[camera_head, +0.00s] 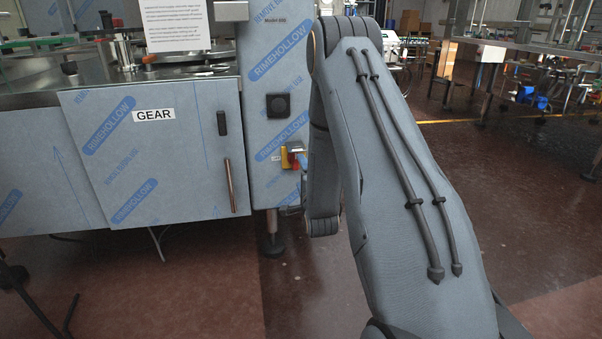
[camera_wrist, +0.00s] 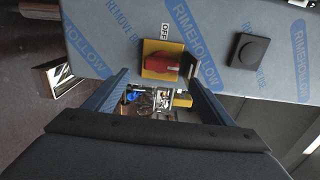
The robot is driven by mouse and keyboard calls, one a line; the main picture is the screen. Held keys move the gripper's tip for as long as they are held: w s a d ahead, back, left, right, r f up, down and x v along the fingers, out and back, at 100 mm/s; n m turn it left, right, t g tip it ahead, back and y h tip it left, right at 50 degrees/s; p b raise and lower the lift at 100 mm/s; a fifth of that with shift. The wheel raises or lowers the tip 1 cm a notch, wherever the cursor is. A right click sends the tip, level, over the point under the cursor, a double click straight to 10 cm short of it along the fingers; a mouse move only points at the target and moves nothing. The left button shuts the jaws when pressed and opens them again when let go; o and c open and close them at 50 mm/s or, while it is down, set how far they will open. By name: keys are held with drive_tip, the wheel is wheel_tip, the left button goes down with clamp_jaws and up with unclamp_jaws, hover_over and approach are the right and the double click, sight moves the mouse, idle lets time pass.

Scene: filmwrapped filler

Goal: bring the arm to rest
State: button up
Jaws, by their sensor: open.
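My gripper (camera_wrist: 157,82) is open in the wrist view, its two blue-grey fingers apart and nothing held between them. A red rotary switch (camera_wrist: 160,63) on a yellow plate (camera_wrist: 149,72) sits just beyond the fingertips. I cannot tell whether a finger touches it. In the head view my arm reaches forward and bends down in front of the machine. The switch (camera_head: 293,159) shows there just left of my arm. My gripper is mostly hidden behind the arm in that view.
The film-wrapped machine cabinet (camera_head: 180,190) with a "GEAR" label stands at left. A square black knob (camera_head: 278,106) is on its panel, also in the wrist view (camera_wrist: 250,51). Open floor (camera_head: 450,180) lies to the right. A metal table (camera_head: 484,49) stands at far right.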

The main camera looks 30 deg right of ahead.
drive_tip(key=shift+a, duration=0.15)
drive_tip(key=s+a+r+n+g+y, duration=0.35)
drive_tip(key=s+a+n+g, duration=0.55)
drive_tip(key=a+n, duration=0.4)
drive_tip(key=s+a+r+n+g+y, duration=0.1)
drive_tip(key=s+a+n+g, duration=0.25)
drive_tip(key=s, duration=0.75)
drive_tip(key=s+a+n+g+y, duration=0.15)
drive_tip(key=s+a+n, duration=0.35)
drive_tip(key=s, duration=0.6)
drive_tip(key=s+a+r+n+g+p, duration=0.1)
drive_tip(key=s+a+r+n+g, duration=0.2)
drive_tip(key=s+a+r, duration=0.7)
drive_tip(key=s+d+r+m+h+p, duration=0.1)
drive_tip(key=d+r+m+p, duration=0.2)
drive_tip(key=d+r+p, duration=0.5)
drive_tip(key=d+p, duration=0.2)
drive_tip(key=p, duration=0.7)
drive_tip(key=shift+s, duration=0.15)
